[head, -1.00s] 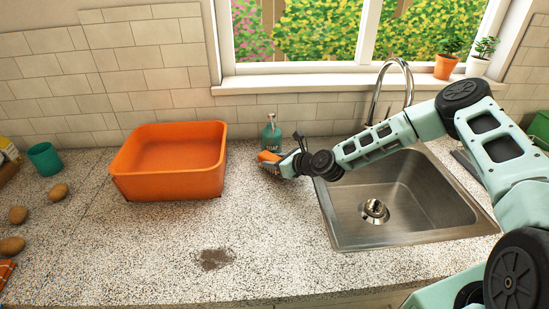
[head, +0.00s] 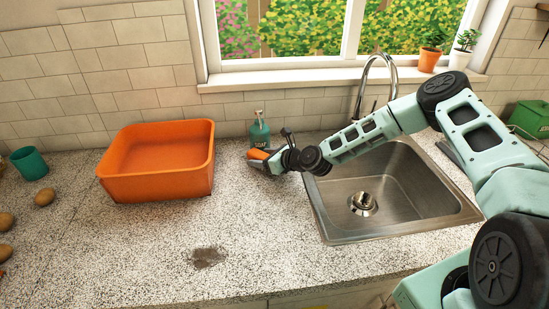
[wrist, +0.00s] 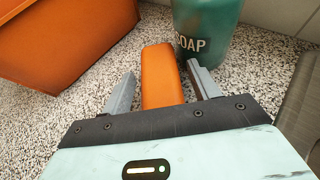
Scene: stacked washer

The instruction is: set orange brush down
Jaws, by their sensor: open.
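The orange brush (head: 257,154) lies on the speckled counter just in front of the teal soap bottle (head: 259,131). In the wrist view the orange brush (wrist: 161,76) sits between the two grey fingers of my gripper (wrist: 162,88), with a gap on each side. My gripper (head: 262,160) is open around the brush, low at the counter, left of the sink. The soap bottle (wrist: 207,30) stands upright close behind the right finger. The brush's near end is hidden by the gripper body.
An orange basin (head: 157,185) stands to the left. The sink (head: 405,233) with its tap is to the right. Behind is a tiled wall with a window. A brown stain (head: 207,257) marks the counter front; a teal cup (head: 29,163) and potatoes (head: 45,196) are far left.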

